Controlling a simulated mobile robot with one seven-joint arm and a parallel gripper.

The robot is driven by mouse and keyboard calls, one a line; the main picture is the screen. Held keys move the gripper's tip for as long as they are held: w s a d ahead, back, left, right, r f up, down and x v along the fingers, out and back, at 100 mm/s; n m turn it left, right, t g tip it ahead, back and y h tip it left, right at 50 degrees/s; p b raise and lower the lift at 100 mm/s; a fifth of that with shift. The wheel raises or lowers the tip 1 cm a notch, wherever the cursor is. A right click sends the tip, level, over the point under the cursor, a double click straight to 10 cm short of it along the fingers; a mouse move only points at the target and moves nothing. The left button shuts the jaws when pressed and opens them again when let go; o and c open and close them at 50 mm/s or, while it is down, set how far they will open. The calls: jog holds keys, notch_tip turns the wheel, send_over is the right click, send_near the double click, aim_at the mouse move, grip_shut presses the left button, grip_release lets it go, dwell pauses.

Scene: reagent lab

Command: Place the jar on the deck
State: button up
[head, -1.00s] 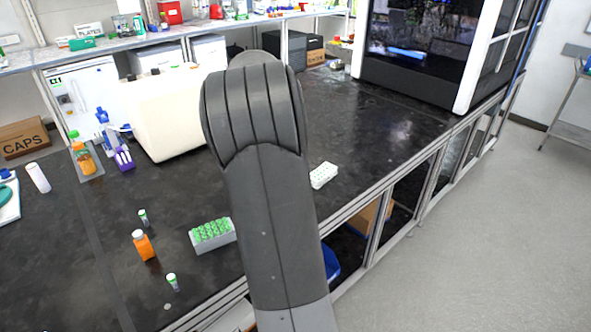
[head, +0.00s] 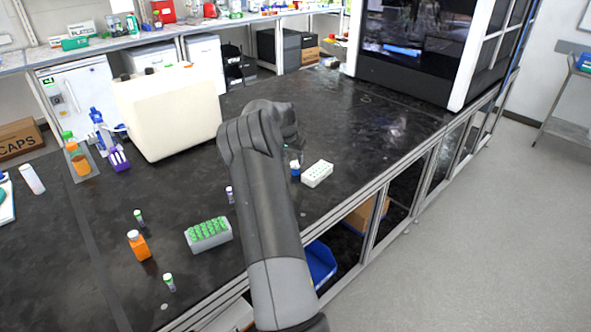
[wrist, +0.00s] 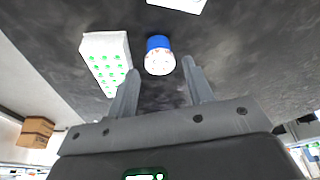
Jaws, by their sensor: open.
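A small jar (wrist: 159,55), blue at one end and whitish at the other, stands on the black bench. In the wrist view it is just ahead of the open, empty fingers of my gripper (wrist: 161,68), lined up with the gap between them. Whether the fingertips reach around it is unclear. In the head view the jar (head: 295,169) shows partly beside my arm, left of a white rack (head: 317,174); my arm hides my gripper there. I cannot tell which surface is the deck; a large dark-fronted instrument (head: 415,50) stands at the back right.
The white rack (wrist: 106,62) with green dots is close to the left finger. A green-capped tube rack (head: 208,235), an orange bottle (head: 138,245) and small vials stand on the left of the bench. A cream box (head: 168,115) is behind. The bench before the instrument is clear.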

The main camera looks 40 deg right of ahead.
aim_at(295, 164)
jog(key=shift+d+x, duration=0.15)
jog(key=shift+x, duration=1.4)
jog(key=shift+d+x, duration=0.2)
jog(key=shift+x, duration=1.4)
jog(key=shift+r, duration=0.1)
jog(key=shift+c, duration=0.5)
jog(key=c, duration=0.7)
jog(key=shift+r, duration=0.45)
notch_tip(295, 164, up, 4)
jog(key=shift+s+d+f, duration=0.1)
jog(key=shift+s+f, duration=0.05)
jog(key=shift+s, duration=0.05)
jog(key=s+d+r, duration=0.1)
jog(key=s+r, duration=0.1)
jog(key=s, duration=0.1)
jog(key=s+d+r, duration=0.1)
jog(key=s+r, duration=0.1)
jog(key=s, duration=0.2)
jog(key=s+d+r, duration=0.2)
jog(key=s, duration=0.1)
jog(key=shift+s+r, duration=0.25)
